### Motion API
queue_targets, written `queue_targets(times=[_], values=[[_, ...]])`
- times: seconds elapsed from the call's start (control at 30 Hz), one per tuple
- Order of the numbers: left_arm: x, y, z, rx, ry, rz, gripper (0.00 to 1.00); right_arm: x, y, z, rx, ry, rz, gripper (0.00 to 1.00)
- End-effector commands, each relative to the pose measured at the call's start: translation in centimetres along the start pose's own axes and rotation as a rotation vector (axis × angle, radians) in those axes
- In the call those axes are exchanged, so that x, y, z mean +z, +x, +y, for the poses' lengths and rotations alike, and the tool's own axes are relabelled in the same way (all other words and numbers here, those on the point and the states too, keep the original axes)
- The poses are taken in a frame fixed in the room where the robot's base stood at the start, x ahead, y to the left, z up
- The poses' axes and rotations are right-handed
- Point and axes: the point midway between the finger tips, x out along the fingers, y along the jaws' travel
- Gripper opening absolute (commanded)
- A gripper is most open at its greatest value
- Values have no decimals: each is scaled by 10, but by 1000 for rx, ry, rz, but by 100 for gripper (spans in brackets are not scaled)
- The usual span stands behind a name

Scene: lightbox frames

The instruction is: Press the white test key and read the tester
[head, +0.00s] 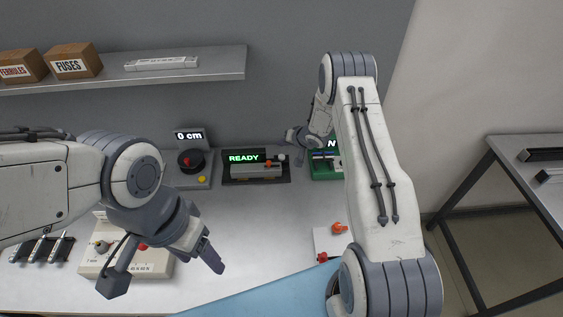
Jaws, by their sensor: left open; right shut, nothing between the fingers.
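The tester (232,179) is a dark unit at the back of the bench, and its lit green display (244,158) reads "READY". A grey bar with an orange-red knob (268,163) sits on it. A small whitish round part (282,157) shows at its right end; I cannot tell for sure that it is the white test key. My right gripper (289,137) is shut and empty, just above and right of that end; contact cannot be made out.
A green unit (322,172) on the right is partly hidden by my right arm. The cream box (92,262) has knobs. Orange and red parts (339,228) lie on a white plate. The middle bench is clear.

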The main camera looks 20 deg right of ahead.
Motion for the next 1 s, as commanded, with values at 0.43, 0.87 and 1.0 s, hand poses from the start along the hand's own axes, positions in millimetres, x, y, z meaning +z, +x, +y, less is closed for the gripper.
queue_targets(times=[0.43,0.87,1.0], values=[[2,33,-2,0,-6,0,65,21,30,22,-1,0,1,0],[2,33,-2,0,-6,0,65,21,29,21,0,0,0,0],[2,33,-2,0,-6,0,65,21,29,21,0,0,0,0]])
